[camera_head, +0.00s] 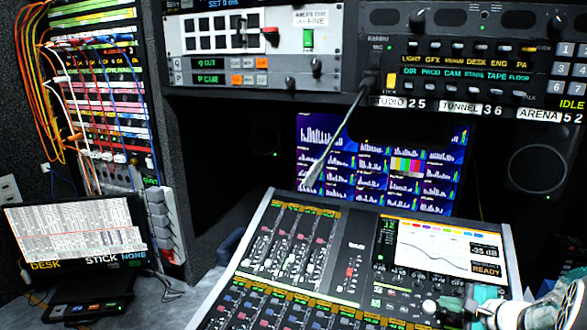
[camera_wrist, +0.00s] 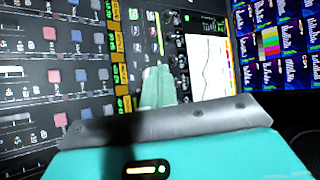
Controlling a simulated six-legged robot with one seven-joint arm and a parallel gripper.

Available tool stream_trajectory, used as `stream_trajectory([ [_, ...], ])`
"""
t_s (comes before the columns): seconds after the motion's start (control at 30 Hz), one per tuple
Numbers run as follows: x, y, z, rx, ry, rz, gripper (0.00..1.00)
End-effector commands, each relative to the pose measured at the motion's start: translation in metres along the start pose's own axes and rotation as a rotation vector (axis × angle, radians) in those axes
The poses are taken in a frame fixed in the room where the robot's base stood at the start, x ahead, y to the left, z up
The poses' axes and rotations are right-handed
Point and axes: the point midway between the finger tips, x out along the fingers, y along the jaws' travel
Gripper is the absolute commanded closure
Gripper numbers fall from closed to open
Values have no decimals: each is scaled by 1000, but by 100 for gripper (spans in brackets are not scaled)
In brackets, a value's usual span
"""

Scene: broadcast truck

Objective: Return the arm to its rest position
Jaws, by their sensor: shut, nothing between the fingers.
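My gripper (camera_head: 445,304) is at the lower right of the head view, over the lower right part of the mixing console (camera_head: 341,240). In the wrist view its pale fingers (camera_wrist: 157,87) are together, with nothing between them. The console's faders and buttons lie beyond the fingers there. Whether the fingertips touch the console is hard to tell. My arm enters from the right edge of the head view, and most of it is out of frame.
A screen wall (camera_head: 380,165) stands behind the console. Intercom panels (camera_head: 470,70) and a switch panel (camera_head: 255,45) hang above. A gooseneck microphone (camera_head: 335,140) slants down over the console's back. A patch rack (camera_head: 100,100) and a laptop (camera_head: 75,235) are at left.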

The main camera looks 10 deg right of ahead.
Motion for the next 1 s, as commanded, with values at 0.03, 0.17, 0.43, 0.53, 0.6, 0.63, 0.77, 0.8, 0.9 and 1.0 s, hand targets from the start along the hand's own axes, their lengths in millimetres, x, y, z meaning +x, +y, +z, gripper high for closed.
stream_trajectory([
  [0.03, 4, -6, 38, -95, -47, 52, 100],
  [0.17, 5, -1, 117, -317, -144, 192, 100],
  [0.43, -26, 30, 239, -799, -267, 433, 100],
  [0.53, -45, 44, 269, -982, -284, 500, 100],
  [0.6, -59, 53, 285, -1111, -286, 540, 100],
  [0.63, -65, 56, 291, -1166, -284, 553, 100],
  [0.77, -92, 68, 310, -1401, -260, 599, 100],
  [0.8, -99, 70, 314, -1467, -249, 608, 100],
  [0.9, -114, 74, 320, -1598, -216, 618, 100],
  [1.0, -121, 75, 321, -1671, -194, 622, 100],
])
